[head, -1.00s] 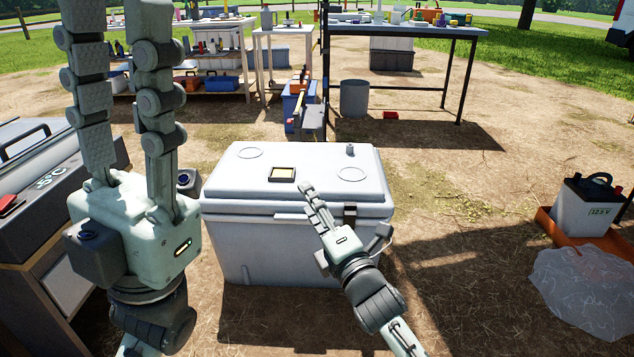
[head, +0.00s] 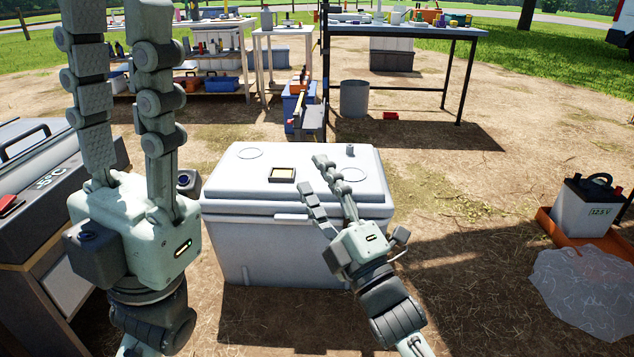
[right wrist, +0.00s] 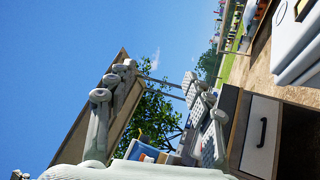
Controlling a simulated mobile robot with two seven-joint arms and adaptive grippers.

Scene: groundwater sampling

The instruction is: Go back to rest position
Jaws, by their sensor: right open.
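My right gripper (head: 312,176) is open and empty in the head view. Its two fingers point up and left, in front of the lid of the white cooler box (head: 250,240) in the picture; I cannot tell whether they touch it. In the right wrist view, the right gripper's fingers (right wrist: 157,90) stand apart with nothing between them. My left gripper (head: 112,12) is large at the left of the head view. Its fingers point up, stand apart and hold nothing; their tips are at the top edge.
A grey cooling unit (head: 30,190) stands on a cabinet at the left. At the right, a battery (head: 588,208) sits in an orange tray beside a clear plastic bag (head: 585,290). Tables with gear stand at the back. Bare ground is free right of the cooler.

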